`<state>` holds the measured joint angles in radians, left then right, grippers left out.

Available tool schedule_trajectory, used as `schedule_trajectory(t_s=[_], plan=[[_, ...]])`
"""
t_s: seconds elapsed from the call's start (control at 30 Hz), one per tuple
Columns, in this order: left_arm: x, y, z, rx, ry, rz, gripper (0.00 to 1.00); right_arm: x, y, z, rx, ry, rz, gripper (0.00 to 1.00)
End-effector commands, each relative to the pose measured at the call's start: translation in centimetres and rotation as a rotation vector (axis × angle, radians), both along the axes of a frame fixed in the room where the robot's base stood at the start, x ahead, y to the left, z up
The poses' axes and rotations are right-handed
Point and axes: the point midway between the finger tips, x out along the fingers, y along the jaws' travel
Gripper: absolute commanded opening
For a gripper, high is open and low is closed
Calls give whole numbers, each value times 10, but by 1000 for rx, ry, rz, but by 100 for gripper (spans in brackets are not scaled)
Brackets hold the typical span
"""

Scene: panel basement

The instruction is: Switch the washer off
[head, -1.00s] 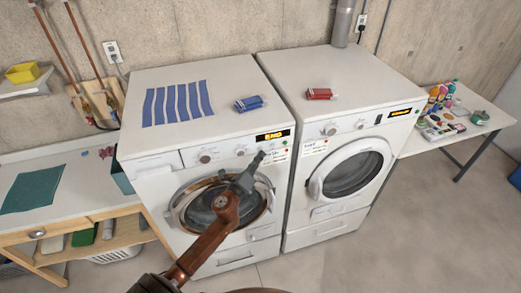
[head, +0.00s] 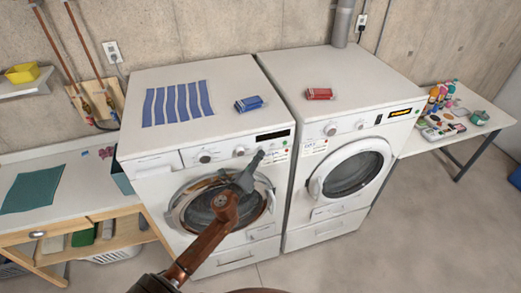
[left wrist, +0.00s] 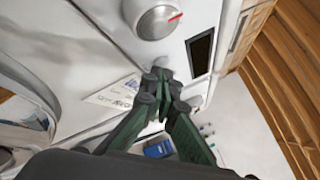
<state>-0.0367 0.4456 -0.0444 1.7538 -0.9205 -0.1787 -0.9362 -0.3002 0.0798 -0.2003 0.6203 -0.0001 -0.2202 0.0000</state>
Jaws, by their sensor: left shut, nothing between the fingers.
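The washer (head: 150,185) is the white front-loader on the left, with its round door (head: 180,212) closed. Its display (head: 272,135) is dark. A dial (head: 205,156) sits on its panel; a dial with a red mark (left wrist: 158,20) and a dark display (left wrist: 201,52) also show in the left wrist view. My left gripper (head: 260,156) is shut and empty, its tips at the right part of the washer's panel, below the display. In the left wrist view the closed fingertips (left wrist: 161,76) are close to the panel; I cannot tell whether they touch it.
A second white machine (head: 300,200) with a lit orange display (head: 400,113) stands at the right. A blue pack (head: 249,104), a red pack (head: 319,94) and striped cloth (head: 177,103) lie on top. Side tables flank both machines.

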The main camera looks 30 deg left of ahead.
Motion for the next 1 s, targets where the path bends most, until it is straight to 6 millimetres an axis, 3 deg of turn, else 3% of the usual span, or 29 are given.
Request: schedule_trajectory(t_s=[0.37,1.0], plan=[[-3,-4,-1,0,1,-1,0,0,1,1,1,0,0,55],[-39,-46,-1,0,1,0,0,1,1,9,1,-1,-1,55]])
